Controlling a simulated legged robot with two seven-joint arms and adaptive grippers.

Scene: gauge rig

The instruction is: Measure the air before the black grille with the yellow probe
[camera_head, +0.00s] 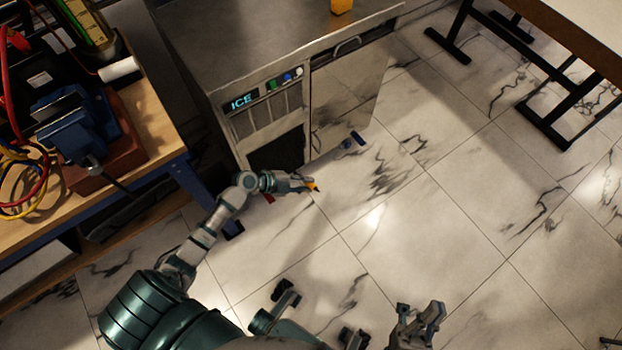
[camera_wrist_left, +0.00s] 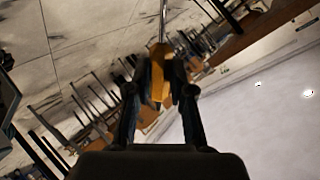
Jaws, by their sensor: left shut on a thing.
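The yellow probe (camera_head: 314,187) is held in my left gripper (camera_head: 303,184), which is shut on it in front of the ice machine. In the left wrist view the probe (camera_wrist_left: 160,75) sits between the two fingers, and its thin metal rod (camera_wrist_left: 163,25) points away from them. The black grille (camera_head: 277,150) is low on the front of the ice machine (camera_head: 262,110). The gripper is in front of and below the grille in the picture; the exact gap is unclear. My right gripper (camera_head: 420,315) is open and empty over the floor.
A workbench (camera_head: 150,125) with a blue vise (camera_head: 75,125) and cables stands at the left. A yellow object (camera_head: 341,6) is on the steel top. A table with black legs (camera_head: 545,125) is at the upper right. The middle floor is clear.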

